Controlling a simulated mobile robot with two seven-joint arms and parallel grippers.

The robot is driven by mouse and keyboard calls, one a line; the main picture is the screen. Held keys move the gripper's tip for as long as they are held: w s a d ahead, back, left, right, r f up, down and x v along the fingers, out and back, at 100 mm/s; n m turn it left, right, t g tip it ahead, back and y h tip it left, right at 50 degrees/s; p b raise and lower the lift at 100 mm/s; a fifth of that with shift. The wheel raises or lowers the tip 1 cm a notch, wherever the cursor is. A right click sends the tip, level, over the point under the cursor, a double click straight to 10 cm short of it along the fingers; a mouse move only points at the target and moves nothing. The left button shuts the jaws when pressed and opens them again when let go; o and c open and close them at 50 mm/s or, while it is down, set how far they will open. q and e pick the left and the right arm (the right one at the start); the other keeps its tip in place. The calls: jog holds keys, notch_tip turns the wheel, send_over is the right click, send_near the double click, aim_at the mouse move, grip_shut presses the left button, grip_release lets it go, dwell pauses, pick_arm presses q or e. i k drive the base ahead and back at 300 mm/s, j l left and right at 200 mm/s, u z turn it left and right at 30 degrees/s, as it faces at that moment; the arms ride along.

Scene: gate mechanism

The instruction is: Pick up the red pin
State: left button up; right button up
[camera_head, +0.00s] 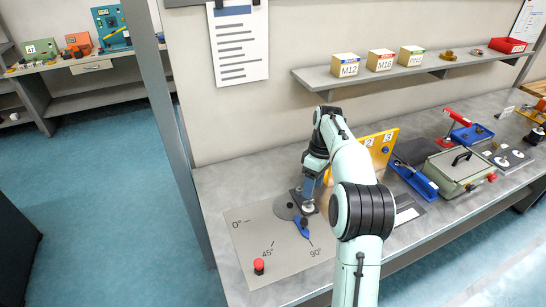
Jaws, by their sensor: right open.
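The red pin (259,266) has a round red top and a dark lower part. It stands upright near the front left corner of the grey plate marked 0°, 45° and 90° (285,262). My right gripper (306,201) is open over the back part of this plate, near the dark round disc and the blue pointer (302,227). It is behind and to the right of the red pin, clearly apart from it. The fingertips are small and partly hard to make out against the disc. My left gripper is not in view.
A yellow numbered panel (383,141) stands behind my right arm, partly hidden by it. To the right are a blue fixture (413,181) and a green box with a handle (459,174). A shelf (423,71) with labelled boxes hangs above. The plate around the pin is clear.

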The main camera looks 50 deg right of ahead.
aim_at(258, 264)
jog(key=k, duration=1)
